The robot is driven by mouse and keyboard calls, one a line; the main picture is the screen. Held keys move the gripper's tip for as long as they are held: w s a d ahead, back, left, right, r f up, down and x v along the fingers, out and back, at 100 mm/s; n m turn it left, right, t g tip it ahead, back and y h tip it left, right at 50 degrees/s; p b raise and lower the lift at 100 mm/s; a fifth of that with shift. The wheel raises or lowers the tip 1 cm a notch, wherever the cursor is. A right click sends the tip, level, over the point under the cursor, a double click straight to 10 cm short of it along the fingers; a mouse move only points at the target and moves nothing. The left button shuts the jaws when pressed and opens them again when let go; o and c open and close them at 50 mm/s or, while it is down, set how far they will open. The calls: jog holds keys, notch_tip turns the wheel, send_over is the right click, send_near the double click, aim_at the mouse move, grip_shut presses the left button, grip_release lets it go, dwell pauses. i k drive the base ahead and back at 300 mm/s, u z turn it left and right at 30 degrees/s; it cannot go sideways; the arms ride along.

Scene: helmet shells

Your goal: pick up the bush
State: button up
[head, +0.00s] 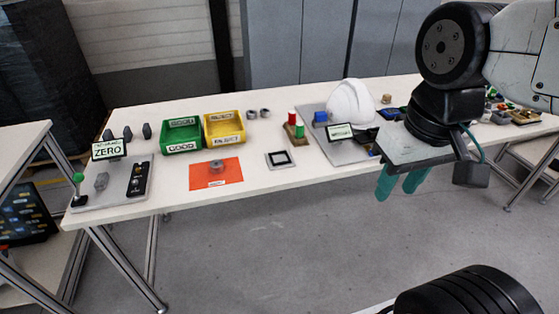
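A grey metal bush (216,166) sits on an orange mat (229,177) near the front edge of the white table. Two more grey ring-shaped pieces, a left one (251,114) and a right one (265,112), stand farther back, right of the yellow bin. My gripper (397,192) has teal fingers pointing down, in front of the table's front edge, well to the right of all of these pieces. The fingers are apart with a small gap, and nothing shows between them.
A green bin (181,146) labelled GOOD and a yellow bin (225,141) stand behind the mat. A sign reading ZERO (108,149) and a grey plate with a green-knobbed lever are at left. A black-framed square (280,159), red and green cylinders and a white helmet (351,102) are to the right.

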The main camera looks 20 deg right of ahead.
aim_at(215, 166)
jog(key=u, duration=0.3)
jog(key=i, duration=0.9)
jog(key=z, duration=0.25)
